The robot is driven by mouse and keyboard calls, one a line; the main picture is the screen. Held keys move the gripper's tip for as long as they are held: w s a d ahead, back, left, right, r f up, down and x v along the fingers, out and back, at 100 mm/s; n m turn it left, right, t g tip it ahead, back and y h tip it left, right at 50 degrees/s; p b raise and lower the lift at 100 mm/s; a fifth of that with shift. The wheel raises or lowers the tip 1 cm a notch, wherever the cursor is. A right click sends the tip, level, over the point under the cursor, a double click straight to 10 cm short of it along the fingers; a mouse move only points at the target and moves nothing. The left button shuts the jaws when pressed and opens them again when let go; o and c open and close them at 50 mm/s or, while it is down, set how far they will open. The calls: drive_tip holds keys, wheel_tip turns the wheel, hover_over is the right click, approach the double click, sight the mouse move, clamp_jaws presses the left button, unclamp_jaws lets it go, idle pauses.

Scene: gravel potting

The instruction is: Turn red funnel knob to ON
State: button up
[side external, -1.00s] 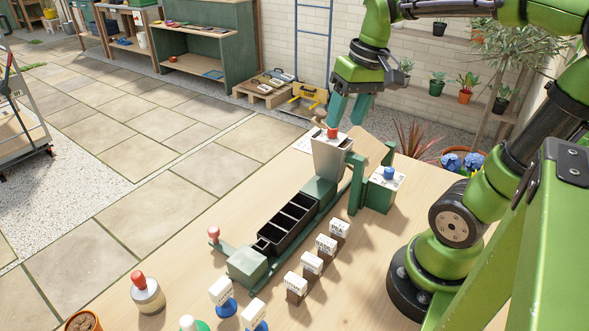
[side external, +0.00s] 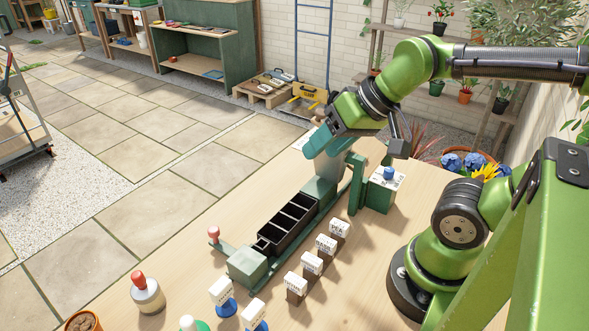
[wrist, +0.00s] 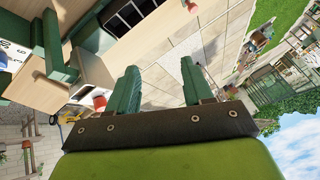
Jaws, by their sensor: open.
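The red funnel knob (wrist: 99,103) shows in the wrist view, just left of the left finger and outside the gap between the fingers. In the side view my gripper hides it. The metal funnel (side external: 346,174) is mostly hidden there, with only a grey strip showing beside its green frame (side external: 357,187). My gripper (side external: 314,150), with teal fingers, is tilted over the funnel top. It is open and empty in the wrist view (wrist: 160,67). I cannot tell which way the knob is turned or whether a finger touches it.
A green box with a blue knob (side external: 389,173) stands right of the funnel. A black tray (side external: 287,226) sits on the green rail in front. Several labelled blocks (side external: 312,262) line its right side. A red-topped bottle (side external: 147,294) stands at the front left. The table (side external: 185,255) has clear room on the left.

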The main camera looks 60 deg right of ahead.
drive_tip(key=w+d+r+m+g+h, duration=0.1)
drive_tip(key=w+d+r+m+g, duration=0.25)
drive_tip(key=d+r+m, duration=0.55)
drive_tip(key=w+d+r+m+g+h, duration=0.1)
drive_tip(key=w+d+r+m+g, duration=0.25)
drive_tip(key=m, duration=1.05)
drive_tip(key=f, duration=1.1)
drive_tip(key=s+f, duration=0.1)
drive_tip(key=f, duration=0.4)
drive_tip(key=shift+d+f, duration=0.2)
drive_tip(key=shift+d, duration=0.2)
clamp_jaws()
